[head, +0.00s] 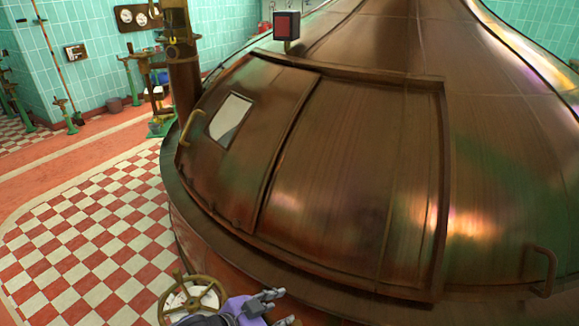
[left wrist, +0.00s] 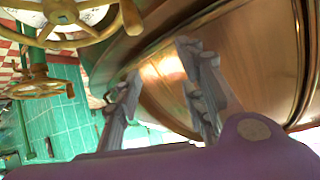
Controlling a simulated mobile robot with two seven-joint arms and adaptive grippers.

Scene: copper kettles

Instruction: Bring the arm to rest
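My left gripper (head: 286,307) is at the bottom of the head view, just in front of the copper kettle's lower rim. Its two grey fingers stand apart. In the left wrist view the fingers of the left gripper (left wrist: 160,62) are also spread, with nothing between them. The big copper kettle (head: 350,170) fills the right of the head view and shows behind the fingers in the wrist view. My right gripper shows in neither view.
A brass handwheel (head: 192,299) is close to the left of my left gripper. Another wheel (left wrist: 62,22) shows in the wrist view. The kettle has a sliding hatch (head: 248,140) and a handle (head: 540,270). The red-and-white checkered floor (head: 85,245) at left is clear.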

